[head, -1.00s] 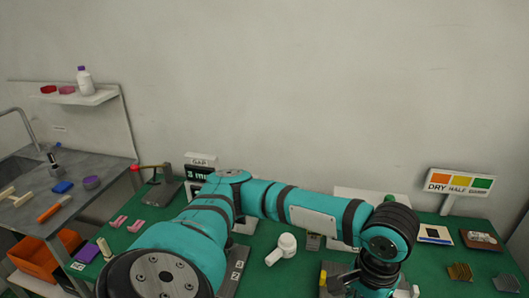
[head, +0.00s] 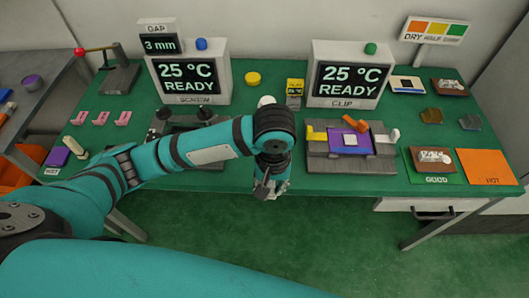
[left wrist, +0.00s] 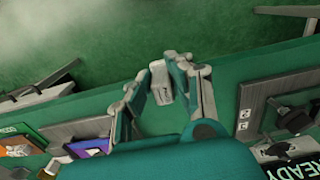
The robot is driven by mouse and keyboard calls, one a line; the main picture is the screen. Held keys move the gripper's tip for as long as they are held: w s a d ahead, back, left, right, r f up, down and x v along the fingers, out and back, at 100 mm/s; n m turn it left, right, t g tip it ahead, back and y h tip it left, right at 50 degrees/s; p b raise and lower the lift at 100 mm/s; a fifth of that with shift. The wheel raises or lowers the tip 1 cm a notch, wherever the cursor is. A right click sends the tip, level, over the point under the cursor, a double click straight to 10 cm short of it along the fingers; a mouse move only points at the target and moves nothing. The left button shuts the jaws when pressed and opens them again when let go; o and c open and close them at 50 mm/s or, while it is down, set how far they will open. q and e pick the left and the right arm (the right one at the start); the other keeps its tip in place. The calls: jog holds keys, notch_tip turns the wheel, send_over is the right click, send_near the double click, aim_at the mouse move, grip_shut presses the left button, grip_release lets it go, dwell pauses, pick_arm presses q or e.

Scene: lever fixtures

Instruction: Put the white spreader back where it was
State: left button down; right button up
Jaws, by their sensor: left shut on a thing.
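My left gripper (head: 268,190) hangs at the front edge of the green table, left of the clip fixture. In the left wrist view the fingers (left wrist: 160,88) are shut on a small pale piece, which I take to be the white spreader (left wrist: 160,80); only part of it shows. In the head view the wrist and fingers hide most of it. My right gripper is in neither view.
The clip fixture (head: 317,149) holds a purple board (head: 362,147). The screw fixture (head: 170,120) is partly behind my arm. A white object (head: 266,101) shows just behind my wrist. GOOD (head: 416,176) and HOT (head: 490,167) mats lie at right.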

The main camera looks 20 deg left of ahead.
pick_arm(q)
jog(key=w+a, duration=0.1)
jog(key=w, duration=0.3)
jog(key=w+a, duration=0.2)
jog(key=w, duration=0.2)
jog(key=w+a+f+p, duration=0.1)
jog(key=w+a, duration=0.1)
jog(key=w, duration=0.2)
jog(key=shift+w+a, duration=0.15)
jog(key=shift+w, duration=0.15)
jog(key=shift+w+a+f, duration=0.1)
jog(key=shift+w+f, duration=0.05)
notch_tip(320, 180, down, 3)
jog(key=shift+f+p, duration=0.2)
jog(key=shift+p, duration=0.15)
jog(key=c, duration=1.2)
grip_release()
jog(key=shift+f, duration=0.1)
notch_tip(320, 180, up, 12)
jog(key=b, duration=0.1)
